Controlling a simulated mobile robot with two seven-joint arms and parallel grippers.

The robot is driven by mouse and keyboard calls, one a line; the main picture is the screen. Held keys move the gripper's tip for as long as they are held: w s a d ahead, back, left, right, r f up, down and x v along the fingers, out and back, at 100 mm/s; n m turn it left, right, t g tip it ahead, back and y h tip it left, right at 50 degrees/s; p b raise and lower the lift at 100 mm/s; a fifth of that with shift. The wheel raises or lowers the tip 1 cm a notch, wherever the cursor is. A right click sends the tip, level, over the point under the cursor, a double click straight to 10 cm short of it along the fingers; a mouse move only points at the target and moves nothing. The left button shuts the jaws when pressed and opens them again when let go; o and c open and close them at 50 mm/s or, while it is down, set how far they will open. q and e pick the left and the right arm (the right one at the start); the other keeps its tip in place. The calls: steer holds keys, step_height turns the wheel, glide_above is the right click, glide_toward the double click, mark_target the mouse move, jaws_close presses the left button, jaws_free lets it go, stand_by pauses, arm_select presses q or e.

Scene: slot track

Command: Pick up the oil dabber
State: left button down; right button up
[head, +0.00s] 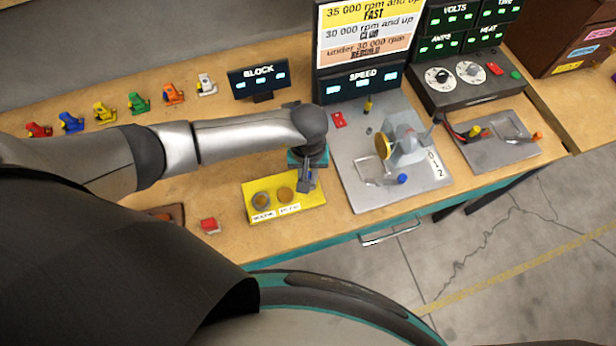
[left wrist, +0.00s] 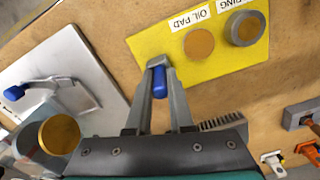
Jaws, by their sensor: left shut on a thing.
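My left gripper (head: 306,184) points down over the right part of the yellow mat (head: 312,202) in the head view. In the left wrist view the fingers (left wrist: 158,72) are closed on a small blue rounded piece, which I take to be the oil dabber (left wrist: 159,84). The rest of it is hidden between the fingers. The mat (left wrist: 150,45) carries a tan round pad marked OIL PAD (left wrist: 199,43) and a grey-rimmed round dish (left wrist: 245,28). I cannot tell whether the dabber touches the mat. My right gripper is not in view.
A grey plate (head: 350,190) with a motor fixture and blue-knobbed lever (head: 402,179) stands just right. A red block (head: 209,225) lies left of the mat. Several coloured cars (head: 138,103) line the back left. The speed display (head: 362,83) stands behind.

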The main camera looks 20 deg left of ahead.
arm_select(q)
steer(key=shift+r, duration=0.15)
stand_by(0.4)
steer(key=shift+w+r, duration=0.1)
steer(key=shift+r, duration=0.5)
step_height(320, 180, up, 19)
steer(key=shift+f, duration=0.2)
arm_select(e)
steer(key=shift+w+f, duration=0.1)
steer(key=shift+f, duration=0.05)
